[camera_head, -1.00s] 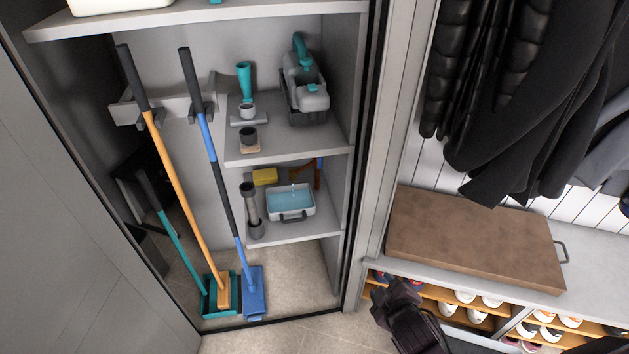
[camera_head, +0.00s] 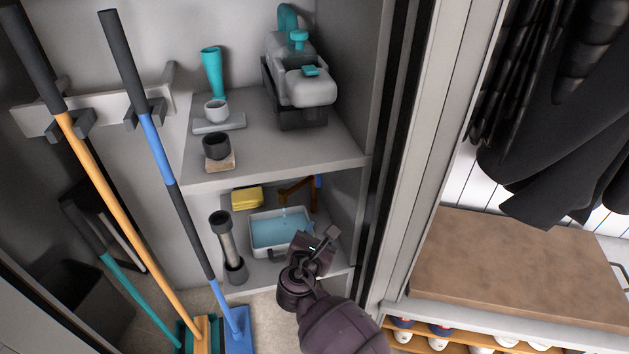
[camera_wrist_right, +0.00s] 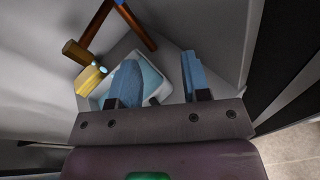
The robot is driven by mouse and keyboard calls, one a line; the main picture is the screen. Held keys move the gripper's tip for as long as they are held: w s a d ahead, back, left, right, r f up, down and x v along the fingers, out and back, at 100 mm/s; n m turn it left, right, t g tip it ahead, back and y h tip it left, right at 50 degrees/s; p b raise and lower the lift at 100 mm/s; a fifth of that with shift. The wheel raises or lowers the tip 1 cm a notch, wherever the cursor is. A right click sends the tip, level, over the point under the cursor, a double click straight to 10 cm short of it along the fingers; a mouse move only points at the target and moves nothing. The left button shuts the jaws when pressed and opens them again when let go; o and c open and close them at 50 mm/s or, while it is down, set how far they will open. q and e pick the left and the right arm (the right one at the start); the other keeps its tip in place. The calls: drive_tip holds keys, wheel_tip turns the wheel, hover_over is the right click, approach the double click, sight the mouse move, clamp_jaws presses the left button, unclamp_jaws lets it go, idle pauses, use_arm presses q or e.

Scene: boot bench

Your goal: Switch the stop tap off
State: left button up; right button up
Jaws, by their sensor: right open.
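The stop tap appears to be the copper-coloured pipe (camera_head: 297,188) with a small blue handle (camera_head: 318,181), at the back of the lower cupboard shelf. In the right wrist view the bent copper pipe (camera_wrist_right: 136,27) is at the top, with a bit of blue (camera_wrist_right: 118,2) at the picture's edge. My right gripper (camera_head: 318,243) is at the front of that shelf, before and below the tap and apart from it. Its two fingers are spread and empty in the wrist view (camera_wrist_right: 160,78). The tap's handle is mostly cut off there. My left gripper is not in view.
A tub of blue water (camera_head: 280,231) stands on the lower shelf just behind my right gripper, with a yellow sponge (camera_head: 247,198) beside it. A grey tube (camera_head: 227,245) stands to the left. The upper shelf (camera_head: 270,165) is overhead; the cupboard's side wall is close right.

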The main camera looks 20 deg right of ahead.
sight(317, 176)
drive_tip(key=w+a+r+n+t+h, duration=0.1)
drive_tip(key=w+a+r+n+h, duration=0.15)
drive_tip(key=w+r, duration=0.25)
drive_tip(key=shift+y, duration=0.25)
drive_tip(key=b+x, duration=0.2)
drive_tip(key=x, duration=0.6)
drive_tip(key=shift+w+d, duration=0.25)
drive_tip(key=shift+w, duration=0.05)
drive_tip(key=shift+b+x, duration=0.4)
drive_tip(key=shift+x, duration=0.45)
drive_tip(key=shift+r, duration=0.2)
clamp_jaws()
